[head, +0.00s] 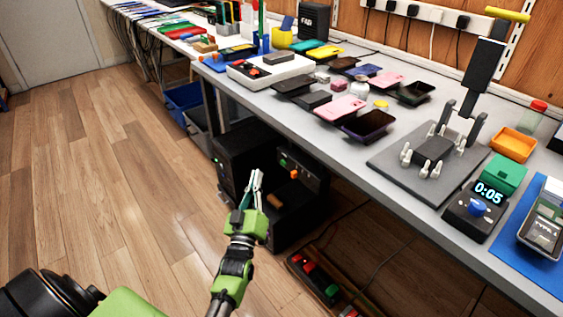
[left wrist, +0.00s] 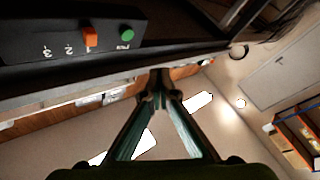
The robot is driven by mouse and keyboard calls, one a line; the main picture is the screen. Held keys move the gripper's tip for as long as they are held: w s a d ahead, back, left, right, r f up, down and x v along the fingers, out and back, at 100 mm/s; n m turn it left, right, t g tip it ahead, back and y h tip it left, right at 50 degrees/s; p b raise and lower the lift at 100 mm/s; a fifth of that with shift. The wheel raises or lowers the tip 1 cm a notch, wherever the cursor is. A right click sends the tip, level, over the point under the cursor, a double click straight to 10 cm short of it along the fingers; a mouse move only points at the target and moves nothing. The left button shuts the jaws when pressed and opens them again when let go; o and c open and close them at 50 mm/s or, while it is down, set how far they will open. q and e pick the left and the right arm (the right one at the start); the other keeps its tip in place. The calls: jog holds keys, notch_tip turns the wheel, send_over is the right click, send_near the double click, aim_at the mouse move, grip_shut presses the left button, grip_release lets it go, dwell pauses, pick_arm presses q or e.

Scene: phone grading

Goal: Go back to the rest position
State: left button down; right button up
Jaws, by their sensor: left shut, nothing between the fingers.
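My left gripper (head: 256,180) hangs below and in front of the table's front edge in the head view, close to the black machine under the table. Its fingers are together and hold nothing. In the left wrist view the two fingers of this gripper (left wrist: 158,85) meet at their tips. The black machine's panel (left wrist: 100,42) with an orange switch and a green button shows at the upper left there. The right gripper is in neither view.
The grey workbench (head: 300,122) carries several phones, a press fixture (head: 433,150), a timer (head: 478,205) and an orange tray (head: 512,144). A black machine (head: 297,172) stands under it. A power strip (head: 315,278) lies on the floor. The wooden floor (head: 100,180) at left is clear.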

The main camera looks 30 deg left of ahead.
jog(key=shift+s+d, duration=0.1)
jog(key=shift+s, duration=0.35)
